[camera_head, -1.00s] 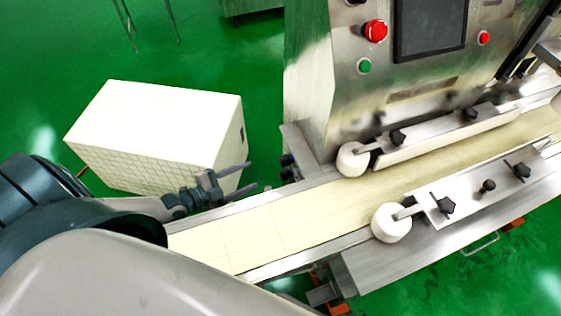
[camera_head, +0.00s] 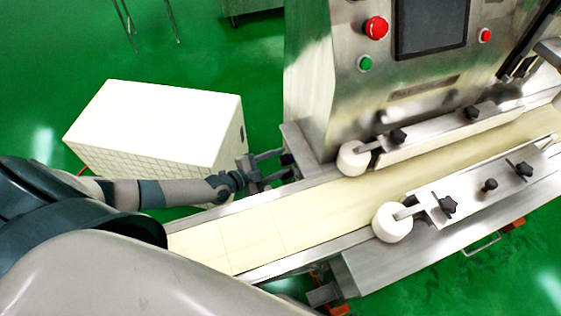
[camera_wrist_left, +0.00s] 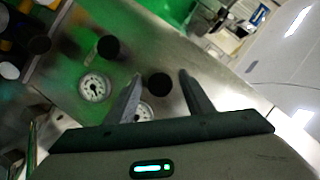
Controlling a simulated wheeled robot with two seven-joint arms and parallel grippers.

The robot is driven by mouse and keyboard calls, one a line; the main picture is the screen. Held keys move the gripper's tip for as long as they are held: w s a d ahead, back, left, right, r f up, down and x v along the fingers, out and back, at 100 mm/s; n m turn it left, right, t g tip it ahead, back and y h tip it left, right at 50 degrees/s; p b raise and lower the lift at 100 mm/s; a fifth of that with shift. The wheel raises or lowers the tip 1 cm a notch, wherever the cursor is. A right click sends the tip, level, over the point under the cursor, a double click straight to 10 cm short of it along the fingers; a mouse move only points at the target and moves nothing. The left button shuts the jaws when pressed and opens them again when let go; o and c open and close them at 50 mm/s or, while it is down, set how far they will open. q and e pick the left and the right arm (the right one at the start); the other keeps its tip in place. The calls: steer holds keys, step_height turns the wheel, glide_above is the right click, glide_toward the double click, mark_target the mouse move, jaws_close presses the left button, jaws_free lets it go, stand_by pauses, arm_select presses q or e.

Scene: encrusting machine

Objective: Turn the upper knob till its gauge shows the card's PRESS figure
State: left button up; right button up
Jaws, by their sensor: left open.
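My left gripper (camera_head: 284,165) is at the machine's left side, beside the belt's far edge, with its fingers toward the panel. In the left wrist view the open fingers (camera_wrist_left: 159,80) stand apart, with a black round knob (camera_wrist_left: 159,86) between them in the picture; I cannot tell whether they reach around it. A second black knob (camera_wrist_left: 109,47) is to its left. A white dial gauge (camera_wrist_left: 95,87) shows below that knob, and another gauge (camera_wrist_left: 144,111) is partly covered by my gripper. The gauge readings are too small to tell. The card is not seen. My right gripper is not in view.
The steel machine body (camera_head: 310,100) stands beside the gripper, with a red button (camera_head: 376,28) and green button (camera_head: 364,63) on its front. The belt (camera_head: 250,235) runs below the arm. A white box (camera_head: 150,120) stands behind the arm.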

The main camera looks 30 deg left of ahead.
arm_select(q)
steer(key=shift+w+d+f, duration=0.1)
steer(key=shift+w+d, duration=0.1)
steer(key=shift+w, duration=0.05)
steer(key=c, duration=1.1)
steer(key=shift+o, duration=0.2)
